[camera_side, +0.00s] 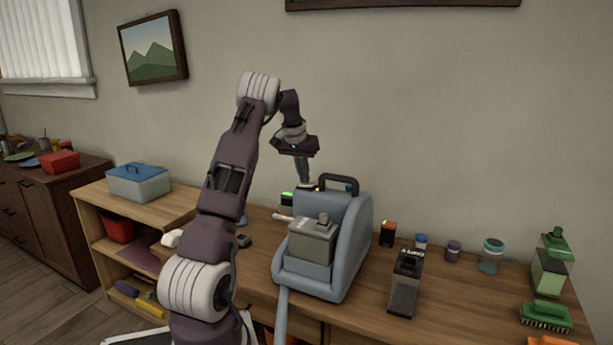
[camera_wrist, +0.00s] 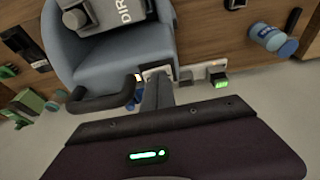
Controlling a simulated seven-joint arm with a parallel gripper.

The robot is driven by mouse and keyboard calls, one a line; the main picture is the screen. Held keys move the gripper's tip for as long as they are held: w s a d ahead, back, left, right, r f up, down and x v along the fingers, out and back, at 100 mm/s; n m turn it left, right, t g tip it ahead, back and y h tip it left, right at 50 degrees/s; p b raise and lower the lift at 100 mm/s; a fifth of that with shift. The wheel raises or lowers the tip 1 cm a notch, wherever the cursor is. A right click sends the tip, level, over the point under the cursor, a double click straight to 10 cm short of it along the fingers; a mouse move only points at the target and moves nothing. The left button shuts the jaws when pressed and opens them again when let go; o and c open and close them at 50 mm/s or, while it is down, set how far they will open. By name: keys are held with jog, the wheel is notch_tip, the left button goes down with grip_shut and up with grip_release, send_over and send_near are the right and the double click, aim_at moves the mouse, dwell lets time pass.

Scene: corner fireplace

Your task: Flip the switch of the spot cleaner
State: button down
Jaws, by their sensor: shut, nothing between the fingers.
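The spot cleaner (camera_side: 347,240) is a blue-grey machine with a dark carry handle (camera_side: 338,180) and a grey tank on its front. It stands on the wooden worktop. In the wrist view its body (camera_wrist: 110,55) fills the upper left. My gripper (camera_side: 305,184) points down beside the handle, at the far left of the machine's top. Its fingers (camera_wrist: 157,78) are shut and empty, with tips close to a pale plate beside the machine. Contact is unclear.
A green-lit block (camera_wrist: 218,80) sits right of my fingers in the wrist view. A black-and-grey container (camera_side: 404,285), a small orange-topped block (camera_side: 388,235) and several jars stand right of the cleaner. A blue-lidded box (camera_side: 138,183) is at left. The wall is behind.

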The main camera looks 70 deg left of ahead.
jog(key=shift+r, duration=0.45)
jog(key=v, duration=1.3)
jog(key=shift+w+a, duration=0.2)
jog(key=shift+a, duration=0.2)
jog(key=shift+r, duration=0.15)
jog(key=x, duration=0.4)
jog(key=d+x, duration=0.1)
jog(key=x, duration=0.3)
jog(key=w+x, duration=0.1)
jog(key=x, duration=0.4)
jog(key=shift+d, duration=0.2)
jog(key=shift+f, duration=0.5)
